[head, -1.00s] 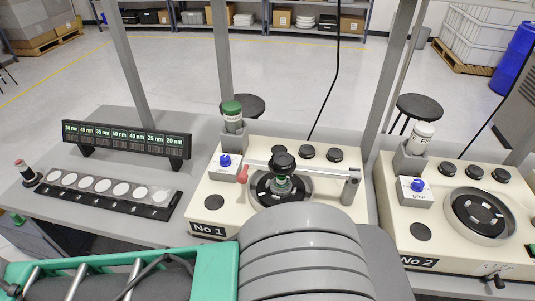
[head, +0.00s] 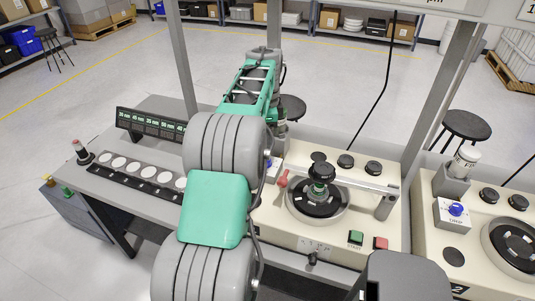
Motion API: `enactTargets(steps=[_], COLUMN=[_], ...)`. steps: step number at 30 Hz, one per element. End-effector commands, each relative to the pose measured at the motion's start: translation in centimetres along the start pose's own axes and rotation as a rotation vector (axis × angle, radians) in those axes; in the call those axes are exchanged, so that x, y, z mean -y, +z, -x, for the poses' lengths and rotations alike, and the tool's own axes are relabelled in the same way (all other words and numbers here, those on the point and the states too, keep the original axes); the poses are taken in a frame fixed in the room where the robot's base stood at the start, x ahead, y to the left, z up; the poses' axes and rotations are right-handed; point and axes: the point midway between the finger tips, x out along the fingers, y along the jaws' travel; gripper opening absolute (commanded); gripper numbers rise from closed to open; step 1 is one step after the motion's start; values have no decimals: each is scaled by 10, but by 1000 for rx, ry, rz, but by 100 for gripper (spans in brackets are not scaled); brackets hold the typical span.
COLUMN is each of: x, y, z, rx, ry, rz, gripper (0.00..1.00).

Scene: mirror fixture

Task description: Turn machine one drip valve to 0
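Machine one (head: 290,230) is the cream polishing machine right of my arm. Its drip valve is a white box (head: 274,173) with a blue knob (head: 268,163); only the right edge of the box and a sliver of the knob show. My arm covers the rest, and the knob's setting cannot be read. My arm rises from the bottom and reaches over the left of machine one. My gripper is not visible, hidden behind the arm links, so I cannot tell whether it touches the knob.
A red-handled lever (head: 283,180) and a polishing head (head: 321,172) stand beside the valve. Machine two, at right, has a similar blue knob (head: 455,209). A sample strip (head: 140,174) and display (head: 150,128) lie left. A frame post (head: 434,85) rises behind.

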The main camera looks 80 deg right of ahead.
Motion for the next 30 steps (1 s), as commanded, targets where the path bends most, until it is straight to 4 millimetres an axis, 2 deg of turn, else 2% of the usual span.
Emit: enactTargets(steps=[4, 10, 14, 22, 30], x=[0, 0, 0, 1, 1], y=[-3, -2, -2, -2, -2], z=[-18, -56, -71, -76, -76], rx=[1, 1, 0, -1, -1], ry=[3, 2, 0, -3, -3], rz=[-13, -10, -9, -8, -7], gripper=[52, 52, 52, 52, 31])
